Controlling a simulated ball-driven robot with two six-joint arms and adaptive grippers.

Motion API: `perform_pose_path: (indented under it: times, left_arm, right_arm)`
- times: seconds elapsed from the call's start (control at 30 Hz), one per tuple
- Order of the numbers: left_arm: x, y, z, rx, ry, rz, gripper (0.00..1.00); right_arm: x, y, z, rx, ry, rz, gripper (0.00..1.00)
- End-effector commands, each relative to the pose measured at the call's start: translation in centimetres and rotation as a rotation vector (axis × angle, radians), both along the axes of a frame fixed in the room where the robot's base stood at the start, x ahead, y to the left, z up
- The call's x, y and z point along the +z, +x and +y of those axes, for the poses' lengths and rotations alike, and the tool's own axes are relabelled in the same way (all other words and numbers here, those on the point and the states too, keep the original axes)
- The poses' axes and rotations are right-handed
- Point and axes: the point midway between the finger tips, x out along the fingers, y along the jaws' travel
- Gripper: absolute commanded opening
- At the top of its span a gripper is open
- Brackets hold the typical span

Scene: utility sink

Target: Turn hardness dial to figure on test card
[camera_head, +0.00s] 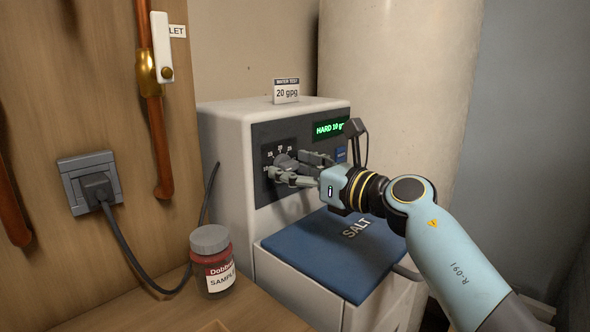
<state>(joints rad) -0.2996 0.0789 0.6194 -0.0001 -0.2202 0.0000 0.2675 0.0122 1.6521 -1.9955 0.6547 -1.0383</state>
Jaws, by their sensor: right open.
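The hardness dial (287,161) is a round grey knob on the dark front panel of the white softener. Figures are printed around it, with 20 at the top, but my fingers hide part of the scale. The test card (286,90) stands on top of the unit and reads 20 gpg. My right gripper (293,169) is open at the dial, with a finger on either side of it; I cannot tell whether they touch it. My left gripper is out of view.
A blue lid (320,262) marked SALT lies below my right arm. A sample jar (212,262) stands on the wooden surface at the left front. A black cord runs from the wall socket (90,182) behind the jar. Copper pipes (158,130) rise at the left.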

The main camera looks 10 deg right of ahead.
Motion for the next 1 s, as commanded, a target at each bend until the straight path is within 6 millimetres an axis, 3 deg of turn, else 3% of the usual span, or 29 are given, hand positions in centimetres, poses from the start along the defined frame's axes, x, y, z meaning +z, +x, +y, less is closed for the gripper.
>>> perform_pose_path:
  times: [0.23,0.63,1.0]
  left_arm:
    - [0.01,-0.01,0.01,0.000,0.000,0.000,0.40]
    - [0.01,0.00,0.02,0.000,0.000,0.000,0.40]
    - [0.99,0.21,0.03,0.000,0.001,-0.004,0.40]
  right_arm:
    - [-0.01,0.05,0.02,0.000,0.000,0.000,0.59]
    - [-0.01,0.03,-0.01,0.000,0.000,0.000,0.07]
    - [0.18,0.03,-0.01,0.000,0.047,0.034,0.06]
